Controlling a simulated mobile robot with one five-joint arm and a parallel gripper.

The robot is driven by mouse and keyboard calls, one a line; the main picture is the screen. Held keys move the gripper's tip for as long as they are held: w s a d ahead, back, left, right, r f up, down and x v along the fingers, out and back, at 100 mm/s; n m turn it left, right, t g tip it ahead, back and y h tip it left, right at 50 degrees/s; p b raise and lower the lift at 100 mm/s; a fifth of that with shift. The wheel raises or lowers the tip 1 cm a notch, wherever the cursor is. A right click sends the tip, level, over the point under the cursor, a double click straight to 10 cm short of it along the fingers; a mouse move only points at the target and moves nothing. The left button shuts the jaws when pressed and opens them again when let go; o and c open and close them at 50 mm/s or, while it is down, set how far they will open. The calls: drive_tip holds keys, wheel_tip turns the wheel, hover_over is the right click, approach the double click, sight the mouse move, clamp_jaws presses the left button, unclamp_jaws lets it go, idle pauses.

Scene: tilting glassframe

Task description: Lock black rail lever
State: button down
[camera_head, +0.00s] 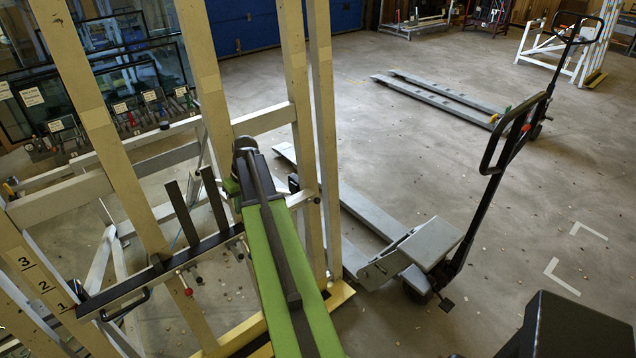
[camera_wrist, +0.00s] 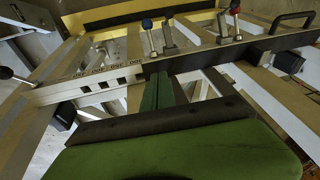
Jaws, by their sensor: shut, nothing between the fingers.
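In the wrist view, my gripper (camera_wrist: 158,90) is shut and empty, its green fingers together just in front of the rail. A lever with a black knob (camera_wrist: 6,73) sticks out to the left at the end of the pale rail (camera_wrist: 62,92) with square holes. Right of my fingers the rail is black (camera_wrist: 230,52). A blue-knobbed lever (camera_wrist: 148,26) and a red-knobbed lever (camera_wrist: 235,6) stand behind it. In the head view, the black rail (camera_head: 130,287) carries a red-knobbed lever (camera_head: 187,289). I cannot tell which lever is locked.
Cream frame posts (camera_head: 85,90) rise around my green arm. Dark uprights (camera_head: 182,212) stand on the rail, and a black handle (camera_wrist: 292,20) is at its right in the wrist view. A pallet truck (camera_head: 425,245) stands to the right.

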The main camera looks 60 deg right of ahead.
drive_tip(key=s+d+r+p, duration=0.1)
drive_tip(key=s+d, duration=0.4)
drive_tip(key=d, duration=0.5)
drive_tip(key=s+d+r+m+t+p, duration=0.1)
drive_tip(key=s+d, duration=0.4)
drive_tip(key=d, duration=0.5)
drive_tip(key=s+d+r+m+t+h+p, duration=0.1)
drive_tip(key=s+d+r, duration=0.2)
drive_tip(key=d, duration=0.6)
drive_tip(key=shift+s+d+r, duration=0.15)
drive_tip(key=shift+s+d, duration=0.25)
drive_tip(key=shift+s, duration=0.85)
drive_tip(key=b+x, duration=0.4)
drive_tip(key=s+b+x, duration=0.1)
drive_tip(key=b+x, duration=0.3)
drive_tip(key=s+a+b+x, duration=0.1)
drive_tip(key=b+x, duration=0.3)
drive_tip(key=shift+w+f+b, duration=0.15)
drive_tip(key=shift+f+b, duration=0.2)
drive_tip(key=shift+f, duration=0.35)
drive_tip(key=shift+s+a+f, duration=0.1)
drive_tip(key=shift+s+a, duration=0.1)
